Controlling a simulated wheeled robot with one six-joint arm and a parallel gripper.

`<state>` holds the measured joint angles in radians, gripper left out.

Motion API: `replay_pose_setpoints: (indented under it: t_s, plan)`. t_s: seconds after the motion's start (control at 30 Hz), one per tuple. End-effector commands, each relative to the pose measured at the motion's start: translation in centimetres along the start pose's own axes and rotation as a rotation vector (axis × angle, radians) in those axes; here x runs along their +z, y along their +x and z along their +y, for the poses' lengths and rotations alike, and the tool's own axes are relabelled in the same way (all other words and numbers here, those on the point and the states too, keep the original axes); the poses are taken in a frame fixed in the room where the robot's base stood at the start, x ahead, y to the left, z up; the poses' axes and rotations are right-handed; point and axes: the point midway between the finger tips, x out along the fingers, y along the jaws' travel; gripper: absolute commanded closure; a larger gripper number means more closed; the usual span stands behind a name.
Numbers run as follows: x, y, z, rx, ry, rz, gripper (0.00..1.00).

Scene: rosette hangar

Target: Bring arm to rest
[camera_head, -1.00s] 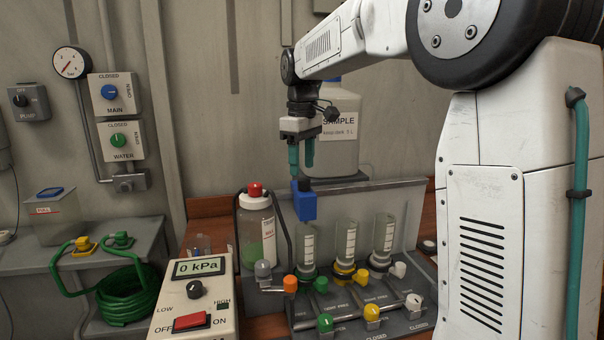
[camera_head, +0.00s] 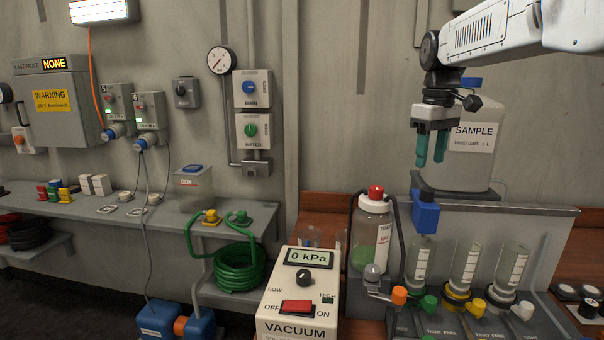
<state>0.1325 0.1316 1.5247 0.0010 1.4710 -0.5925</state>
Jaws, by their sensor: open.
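My gripper (camera_head: 430,163) hangs from my arm at the upper right, with its two teal fingers pointing down. The fingers stand a little apart and nothing shows between them. A blue block-shaped part (camera_head: 425,214) is just below the fingertips, above the leftmost clear cylinder, and a gap shows between it and the fingers. My arm reaches in from the right edge.
A white SAMPLE jug (camera_head: 472,142) stands behind my gripper. Below are a grey rack (camera_head: 545,222) with graduated cylinders and coloured knobs, a capped bottle (camera_head: 370,240) and the vacuum box (camera_head: 299,300). A side shelf (camera_head: 262,222) is at left.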

Motion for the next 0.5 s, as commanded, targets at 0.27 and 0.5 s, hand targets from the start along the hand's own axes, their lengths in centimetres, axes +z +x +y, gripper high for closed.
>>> replay_pose_setpoints:
  t_s: [0.27,0.5]
  plan:
    - [6.2,5.2,-4.9,-0.023,0.241,-0.049,0.50]
    - [14.9,8.3,-12.0,-0.011,0.405,-0.036,0.50]
